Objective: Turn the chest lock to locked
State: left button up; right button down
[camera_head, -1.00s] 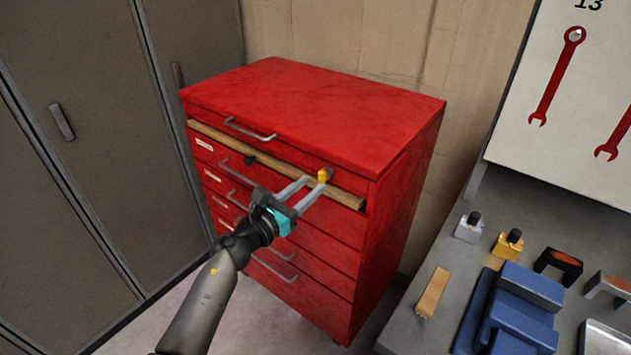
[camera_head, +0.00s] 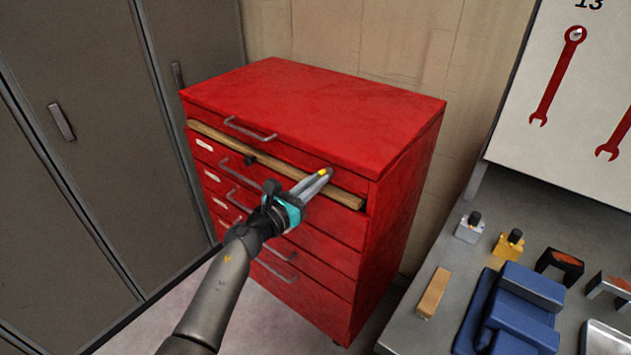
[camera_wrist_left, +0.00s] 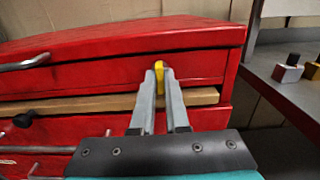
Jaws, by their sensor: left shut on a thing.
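The red chest (camera_head: 310,110) stands against the wall, with several drawers with grey handles on its front. The yellow lock key (camera_head: 322,172) is at the right end of the top drawer front. It also shows in the left wrist view (camera_wrist_left: 158,70), upright between the fingertips. My left gripper (camera_head: 324,176) is shut on the yellow key, its fingers pointing at the chest front. The fingers hide part of the key and the lock around it. My right gripper is not in view.
A wooden strip (camera_head: 225,142) with a black knob (camera_head: 249,159) runs below the top drawer. Grey lockers (camera_head: 75,130) stand at left. A grey bench (camera_head: 455,260) at right carries a wooden block (camera_head: 433,293), a blue vise-like block (camera_head: 525,300) and small parts.

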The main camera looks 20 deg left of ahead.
pick_arm(q)
jog(key=shift+n, duration=0.3)
grip_shut()
jog(key=shift+a+f+n+p, duration=0.15)
jog(key=shift+n+p, duration=0.95)
jog(key=shift+n, duration=3.25)
jog(key=shift+a+f+n+p, duration=0.1)
jog(key=shift+n+p, duration=1)
jog(key=shift+n, duration=3.25)
jog(key=o, duration=0.7)
grip_release()
jog(key=shift+c, duration=0.2)
